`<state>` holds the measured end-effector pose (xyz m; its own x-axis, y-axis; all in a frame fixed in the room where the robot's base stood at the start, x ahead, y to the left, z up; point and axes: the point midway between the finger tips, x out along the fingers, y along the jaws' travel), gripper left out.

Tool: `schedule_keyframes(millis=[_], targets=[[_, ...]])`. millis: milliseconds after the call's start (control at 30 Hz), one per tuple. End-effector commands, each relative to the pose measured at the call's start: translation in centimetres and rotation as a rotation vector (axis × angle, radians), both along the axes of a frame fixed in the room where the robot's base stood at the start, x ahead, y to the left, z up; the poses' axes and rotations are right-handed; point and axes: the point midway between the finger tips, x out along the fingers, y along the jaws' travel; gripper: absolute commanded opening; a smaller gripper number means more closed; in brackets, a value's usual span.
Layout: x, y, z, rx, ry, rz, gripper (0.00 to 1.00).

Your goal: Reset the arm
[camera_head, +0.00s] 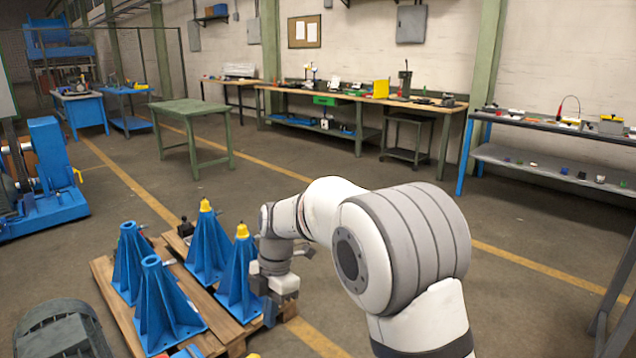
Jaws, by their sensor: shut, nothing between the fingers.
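My arm reaches from the lower right of the head view toward the pallet. My gripper (273,308) points down beside the right-hand blue stand and looks shut, with nothing seen in it. Its fingertips are small and partly lost against the stand and pallet behind. I cannot tell whether it touches the stand.
Several blue stands (163,310) stand upright on a wooden pallet (122,311); two have yellow tops. A grey motor-like body (62,335) is at lower left, a blue machine (50,175) at left. A green table (188,108) stands behind. The floor beyond my arm is clear.

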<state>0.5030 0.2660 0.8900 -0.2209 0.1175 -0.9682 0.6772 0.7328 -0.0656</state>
Motion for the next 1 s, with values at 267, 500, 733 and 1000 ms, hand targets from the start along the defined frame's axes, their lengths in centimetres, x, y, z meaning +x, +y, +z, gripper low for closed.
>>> schedule_keyframes(millis=[267,500,733,1000], targets=[[-3.5,-9.9,7.6,-0.102,-0.054,-0.672,0.0],[-8.3,-17.1,11.5,-0.141,-0.082,-1.26,0.0],[-14.0,-22.7,13.5,-0.13,-0.092,-1.82,0.0],[-18.9,-26.2,13.7,-0.075,-0.08,-2.293,0.0]])
